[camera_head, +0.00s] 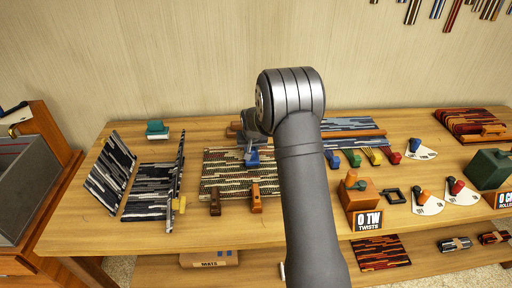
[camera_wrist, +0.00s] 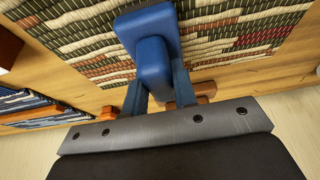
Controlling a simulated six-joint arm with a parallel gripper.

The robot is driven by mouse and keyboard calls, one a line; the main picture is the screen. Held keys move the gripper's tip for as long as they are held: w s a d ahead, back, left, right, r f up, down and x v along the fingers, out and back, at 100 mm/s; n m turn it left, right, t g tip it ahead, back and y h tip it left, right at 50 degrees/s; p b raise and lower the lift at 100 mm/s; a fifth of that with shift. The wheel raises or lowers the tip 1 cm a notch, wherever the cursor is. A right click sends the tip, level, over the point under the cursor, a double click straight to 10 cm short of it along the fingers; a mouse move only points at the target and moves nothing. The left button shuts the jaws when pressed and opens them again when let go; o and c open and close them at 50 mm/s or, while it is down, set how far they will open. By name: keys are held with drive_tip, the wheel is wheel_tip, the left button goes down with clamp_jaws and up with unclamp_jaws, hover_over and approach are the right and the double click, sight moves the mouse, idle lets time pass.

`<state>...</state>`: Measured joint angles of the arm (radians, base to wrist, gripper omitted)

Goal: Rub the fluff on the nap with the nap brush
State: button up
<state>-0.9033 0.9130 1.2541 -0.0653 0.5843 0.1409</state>
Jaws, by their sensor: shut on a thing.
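My gripper (camera_head: 250,141) is over the far right part of a woven mat (camera_head: 224,181) with green, cream and red rows. It is shut on a blue block-handled tool (camera_wrist: 152,62), which looks like the nap brush. The blue also shows just below the gripper in the head view (camera_head: 252,159). In the wrist view the tool's wider blue base lies over the mat's weave (camera_wrist: 225,28). I cannot tell whether it touches the mat. I cannot make out any fluff; the tool and my arm hide part of the mat.
A brown wooden block (camera_head: 215,203) and an orange one (camera_head: 256,200) stand at the mat's near edge. A folding dark striped piece (camera_head: 148,190) stands left. A teal block on a white base (camera_head: 157,129) sits behind it. Coloured tools (camera_head: 353,158) and an orange box (camera_head: 358,193) lie right.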

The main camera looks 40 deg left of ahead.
drive_tip(key=shift+s+a, duration=2.8)
drive_tip(key=shift+w+d, duration=3.6)
wheel_tip(320, 180, up, 8)
drive_tip(key=shift+w+d+r, duration=0.1)
drive_tip(key=w+d+r+m+h, duration=0.1)
drive_tip(key=w+d+m, duration=0.25)
drive_tip(key=d, duration=0.85)
drive_tip(key=w+d+m+t+h, duration=0.15)
drive_tip(key=w+d, duration=0.35)
drive_tip(key=d, duration=0.7)
drive_tip(key=w+d+r+m+h, duration=0.1)
drive_tip(key=w+d+m, duration=0.25)
drive_tip(key=d, duration=0.85)
drive_tip(key=s+d+m, duration=0.2)
drive_tip(key=d+m, duration=0.1)
drive_tip(key=d, duration=1.1)
drive_tip(key=s+d+f+n, duration=0.2)
drive_tip(key=s+d+f, duration=0.1)
drive_tip(key=s+f, duration=0.1)
drive_tip(key=shift+s+f, duration=0.3)
drive_tip(key=shift+s, duration=0.1)
